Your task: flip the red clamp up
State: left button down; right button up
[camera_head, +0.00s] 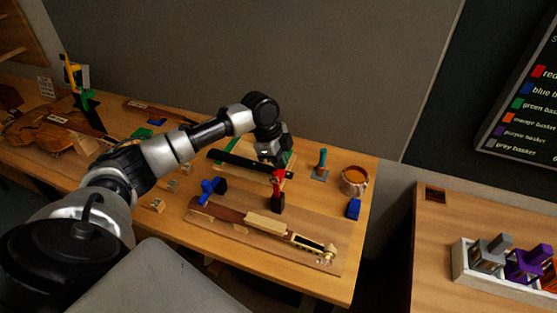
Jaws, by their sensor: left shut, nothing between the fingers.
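The red clamp (279,177) stands on the near side of the bench, its red part above a dark base (278,201), beside a violin neck (265,224) lying on a board. My left gripper (274,161) is right above the red part, pointing down, shut with nothing held. At this size I cannot tell whether the fingertips touch the red part. A blue clamp (209,190) stands to the left on the same board. My right gripper is not in view.
A brown mug (354,180), a blue block (353,208) and a teal-handled tool (321,165) stand at the bench's right end. A dark fingerboard (235,160) lies behind the clamp. A violin body (45,133) lies far left. A tray (463,258) with grey and purple clamps sits on the right table.

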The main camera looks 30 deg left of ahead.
pick_arm(q)
jog(key=shift+w+a+f, duration=0.15)
jog(key=shift+w+f, duration=0.2)
jog(key=shift+w, duration=0.3)
jog(key=shift+w+a+f, duration=0.1)
jog(key=shift+w+f, duration=0.2)
jog(key=shift+w, duration=0.3)
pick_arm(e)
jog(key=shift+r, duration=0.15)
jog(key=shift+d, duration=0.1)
